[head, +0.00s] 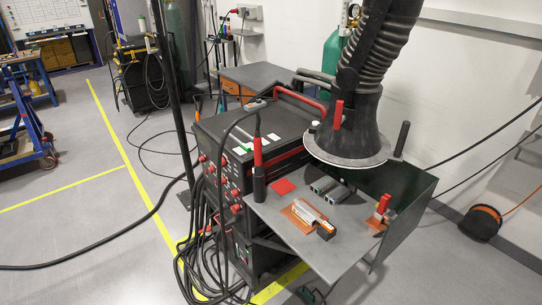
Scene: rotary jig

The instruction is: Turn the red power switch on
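A black welding power unit (262,128) stands in the middle of the head view. Its front panel carries several small red knobs or connectors, one of them low on the panel (236,208) and one at its upper left (202,158). I cannot tell which of these, if any, is the red power switch or how it is set. A red upright piece (383,204) on a small base stands at the right of the grey side table (345,248). Neither of my grippers shows.
A fume extraction hood (352,128) hangs over the table. A red-and-black torch (258,165) stands at the table's left edge, and an orange-and-grey tool (308,216) lies on top. Black cables (196,255) hang before the unit. The floor at left is mostly clear.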

